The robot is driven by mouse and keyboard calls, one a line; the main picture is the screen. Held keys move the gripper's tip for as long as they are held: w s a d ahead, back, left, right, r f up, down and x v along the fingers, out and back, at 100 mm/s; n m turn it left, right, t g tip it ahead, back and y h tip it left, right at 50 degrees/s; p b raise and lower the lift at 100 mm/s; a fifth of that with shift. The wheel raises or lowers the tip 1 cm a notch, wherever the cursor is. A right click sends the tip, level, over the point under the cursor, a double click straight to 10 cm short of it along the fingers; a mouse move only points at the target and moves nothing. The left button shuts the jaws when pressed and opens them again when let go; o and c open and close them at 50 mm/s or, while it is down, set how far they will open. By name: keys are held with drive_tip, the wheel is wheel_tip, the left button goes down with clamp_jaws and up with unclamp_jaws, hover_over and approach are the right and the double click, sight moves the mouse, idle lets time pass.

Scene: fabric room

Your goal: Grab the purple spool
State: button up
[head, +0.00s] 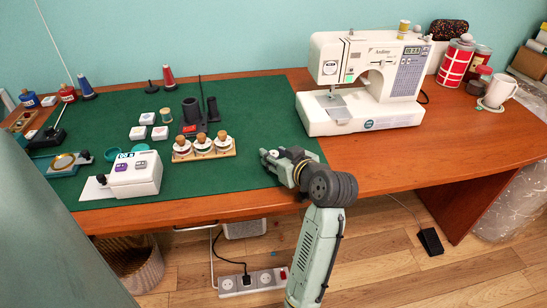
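A cone-shaped spool (86,88) in dark blue-purple stands upright at the back left of the green mat (248,110). It is the closest match to a purple spool that I see. My gripper (266,158) is over the front right part of the mat, its fingers pointing left. It is far from the cone spool, to its right and nearer the front edge. The fingers are too small here to tell whether they are open or shut. I see nothing held in them.
Between them stand a wooden rack of corked jars (203,149), black cylinders (192,115), a green spool (166,115) and small white boxes (147,118). A red cone spool (169,77) is at the back. A white device (134,174) is front left; a sewing machine (365,80) is right.

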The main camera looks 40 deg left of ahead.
drive_tip(key=c, duration=0.5)
